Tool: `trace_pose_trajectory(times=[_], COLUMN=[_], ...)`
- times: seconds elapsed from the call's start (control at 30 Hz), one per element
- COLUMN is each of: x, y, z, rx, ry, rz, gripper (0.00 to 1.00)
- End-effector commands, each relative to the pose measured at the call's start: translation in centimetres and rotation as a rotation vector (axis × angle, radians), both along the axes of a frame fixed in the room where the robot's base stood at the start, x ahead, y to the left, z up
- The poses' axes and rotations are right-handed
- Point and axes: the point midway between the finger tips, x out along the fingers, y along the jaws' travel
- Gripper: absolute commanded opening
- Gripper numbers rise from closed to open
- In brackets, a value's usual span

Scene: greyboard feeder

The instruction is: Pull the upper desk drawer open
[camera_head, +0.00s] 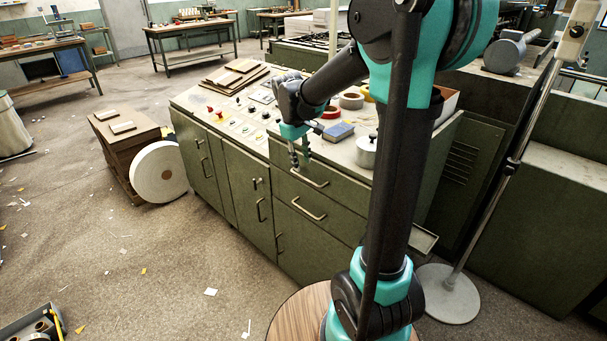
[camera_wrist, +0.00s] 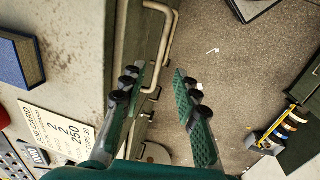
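The green desk has an upper drawer (camera_head: 335,186) at its right side, and the drawer looks shut. Its metal bar handle (camera_head: 312,181) is below and slightly right of my gripper (camera_head: 297,163). In the wrist view my gripper (camera_wrist: 160,80) is open, with its two green fingers apart and pointing down. In that view a bar handle (camera_wrist: 172,38) rises from between the fingertips toward the top of the picture. I cannot tell whether a finger touches it. A lower drawer with its own handle (camera_head: 308,209) is beneath.
On the desk top are a blue box (camera_head: 338,132), a white pot (camera_head: 366,152) and tape rolls (camera_head: 351,101). A stand with a round base (camera_head: 447,294) is at the right. The floor (camera_head: 170,270) before the desk is mostly open, with scraps.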

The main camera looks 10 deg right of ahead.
Motion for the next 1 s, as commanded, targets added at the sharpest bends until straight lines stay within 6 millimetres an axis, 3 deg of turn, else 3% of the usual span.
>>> trace_pose_trajectory(times=[0.3,0.77,1.0], x=[0.6,0.7,0.7], y=[-0.7,-0.9,-0.9], z=[-4.9,-6.1,-6.1], rx=[0.0,0.0,0.0], ry=[0.0,0.0,0.0], rz=[0.0,0.001,0.001], gripper=[0.31,0.31,0.04])
